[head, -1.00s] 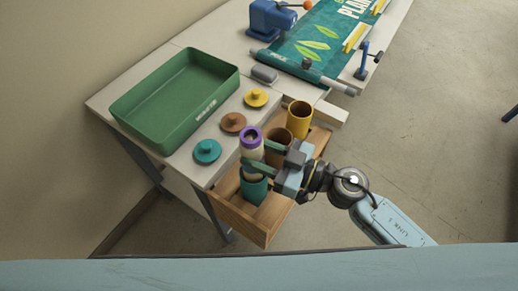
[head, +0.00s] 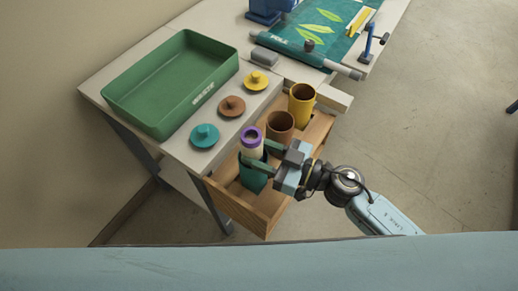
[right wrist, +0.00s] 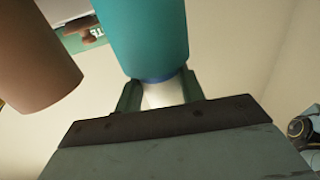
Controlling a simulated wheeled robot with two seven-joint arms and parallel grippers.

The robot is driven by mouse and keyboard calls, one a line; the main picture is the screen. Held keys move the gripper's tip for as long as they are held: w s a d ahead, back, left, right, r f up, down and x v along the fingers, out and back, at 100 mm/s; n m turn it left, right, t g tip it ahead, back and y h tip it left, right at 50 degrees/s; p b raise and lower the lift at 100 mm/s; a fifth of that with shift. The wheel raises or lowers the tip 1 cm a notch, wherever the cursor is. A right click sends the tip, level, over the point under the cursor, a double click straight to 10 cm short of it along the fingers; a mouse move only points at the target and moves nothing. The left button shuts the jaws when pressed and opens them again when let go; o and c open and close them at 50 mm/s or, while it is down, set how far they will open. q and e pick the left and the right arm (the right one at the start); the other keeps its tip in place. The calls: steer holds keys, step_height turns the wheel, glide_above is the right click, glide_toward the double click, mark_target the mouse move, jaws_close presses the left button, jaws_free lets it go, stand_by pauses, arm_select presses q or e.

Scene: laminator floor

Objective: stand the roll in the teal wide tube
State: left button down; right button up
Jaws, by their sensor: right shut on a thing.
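The roll (head: 252,151) is cream with a purple ring at its top end. It is upright, and my right gripper (head: 256,161) is shut on it. The teal wide tube (head: 253,180) stands in the wooden drawer directly below the fingers. The roll's lower end is hidden and appears to be inside the tube's mouth. In the right wrist view the pale roll (right wrist: 163,94) shows between the fingers, against the rim of the teal tube (right wrist: 145,35). My left gripper is not in view.
A brown tube (head: 280,127) and a yellow tube (head: 301,106) stand farther back in the drawer (head: 236,208). Teal (head: 205,135), brown (head: 232,106) and yellow (head: 257,81) lids lie on the bench beside a green tray (head: 150,120). Open floor lies to the right.

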steer(key=o, duration=1.9)
